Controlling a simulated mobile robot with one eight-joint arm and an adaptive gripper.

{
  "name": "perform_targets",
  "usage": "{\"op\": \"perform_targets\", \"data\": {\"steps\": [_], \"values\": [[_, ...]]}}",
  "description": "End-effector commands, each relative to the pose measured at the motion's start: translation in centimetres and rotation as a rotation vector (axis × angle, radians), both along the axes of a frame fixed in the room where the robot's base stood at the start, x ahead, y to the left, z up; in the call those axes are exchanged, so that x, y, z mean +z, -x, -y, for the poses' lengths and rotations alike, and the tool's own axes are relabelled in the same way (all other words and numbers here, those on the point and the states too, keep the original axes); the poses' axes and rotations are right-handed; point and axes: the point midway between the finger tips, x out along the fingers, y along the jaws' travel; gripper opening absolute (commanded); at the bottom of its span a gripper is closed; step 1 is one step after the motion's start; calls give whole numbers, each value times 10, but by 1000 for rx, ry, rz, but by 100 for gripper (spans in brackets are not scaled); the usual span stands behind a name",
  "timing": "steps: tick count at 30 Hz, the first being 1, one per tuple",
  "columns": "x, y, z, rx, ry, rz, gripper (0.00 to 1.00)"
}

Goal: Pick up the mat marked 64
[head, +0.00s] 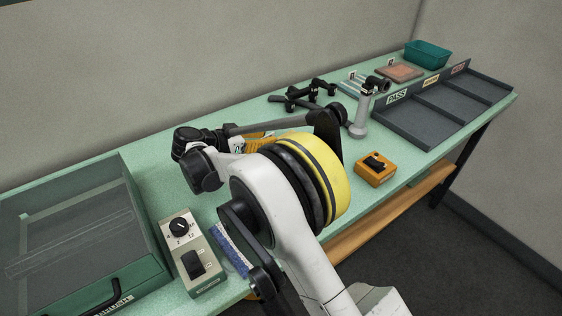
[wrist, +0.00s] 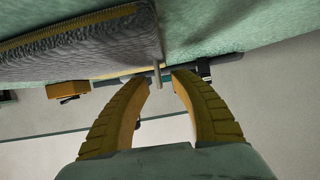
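A grey, ribbed mat-like piece (wrist: 85,40) with a yellow-brown edge fills the upper left of the wrist view. I cannot read a 64 on it. My gripper's two yellow ribbed fingers (wrist: 160,82) are apart, their tips just below the grey piece in the picture. A thin pale upright piece shows between the tips, and nothing is visibly clamped. In the head view my arm covers most of the gripper area; a yellow piece (head: 258,143) with a small pale label shows beside the wrist. A blue-and-white piece (head: 230,248) lies partly hidden behind my arm.
A green tray-like frame (head: 128,220) and a grey control box (head: 190,253) stand at the left. An orange switch box (head: 375,169) sits near the front edge. A dark divided PASS tray (head: 432,121) and a teal bin (head: 428,54) are at the far right.

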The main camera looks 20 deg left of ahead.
Motion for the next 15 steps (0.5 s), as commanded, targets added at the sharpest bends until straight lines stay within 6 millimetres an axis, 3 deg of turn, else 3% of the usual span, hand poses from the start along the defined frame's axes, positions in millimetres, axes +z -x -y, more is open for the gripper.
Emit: {"op": "perform_targets", "data": {"steps": [8, 9, 12, 15], "values": [[-3, -8, 5, 2, 0, 0, 29], [-3, -8, 5, 2, 0, 0, 25], [-3, -8, 5, 1, 0, 0, 0], [-3, -8, 5, 1, 0, 0, 0]]}}
